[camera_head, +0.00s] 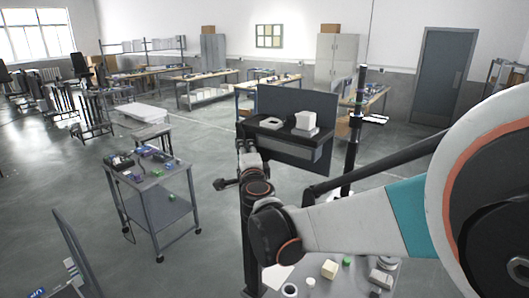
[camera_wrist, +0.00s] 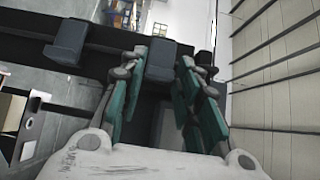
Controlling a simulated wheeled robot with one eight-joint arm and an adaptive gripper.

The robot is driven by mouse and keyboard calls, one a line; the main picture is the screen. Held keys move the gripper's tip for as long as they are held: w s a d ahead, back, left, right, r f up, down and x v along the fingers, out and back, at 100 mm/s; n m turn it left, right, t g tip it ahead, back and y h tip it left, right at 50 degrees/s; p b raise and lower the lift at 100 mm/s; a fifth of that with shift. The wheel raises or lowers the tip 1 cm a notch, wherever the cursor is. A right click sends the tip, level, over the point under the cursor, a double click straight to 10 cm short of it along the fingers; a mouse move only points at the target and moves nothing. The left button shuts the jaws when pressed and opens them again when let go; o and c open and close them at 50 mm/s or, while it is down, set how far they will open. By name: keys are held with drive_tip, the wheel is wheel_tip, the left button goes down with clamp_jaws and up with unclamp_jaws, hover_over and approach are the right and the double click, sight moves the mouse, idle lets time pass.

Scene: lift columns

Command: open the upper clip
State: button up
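In the wrist view my gripper (camera_wrist: 161,66) has its two green-padded fingers apart. A dark block-shaped clip (camera_wrist: 160,59) shows between the fingertips, in front of a long black bar. The fingertips lie close on either side of this clip. I cannot tell whether they touch it. A second similar dark clip (camera_wrist: 68,42) sits on the bar to the left, clear of the fingers. Which clip is the upper one is not clear from this view. In the head view my arm comes in from the right, and the gripper's fingers cannot be made out.
In the head view a black column (camera_head: 355,120) rises behind my arm. A dark panel with a shelf (camera_head: 270,128) holds white blocks. A grey cart (camera_head: 160,200) with small items stands at the left.

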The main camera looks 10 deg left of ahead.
drive_tip(key=c, duration=0.3)
drive_tip(key=shift+a+h, duration=0.1)
drive_tip(key=shift+h, duration=0.2)
drive_tip(key=shift+s+a+m+g+h+b, duration=0.25)
drive_tip(key=shift+a+m+g+h, duration=0.9)
drive_tip(key=shift+m+h, duration=1.75)
drive_tip(key=shift+s+a+m+g+h+b, duration=0.1)
drive_tip(key=shift+a+m+g+h+b, duration=0.35)
drive_tip(key=shift+a+m+h, duration=2.4)
drive_tip(key=shift+s+a+m+g+h+b, duration=0.2)
drive_tip(key=shift+m+g+h, duration=1.05)
drive_tip(key=shift+h, duration=3.1)
drive_tip(key=shift+w+a+m+g+h+p, duration=0.25)
drive_tip(key=shift+m+h+p, duration=0.3)
drive_tip(key=shift+m, duration=0.25)
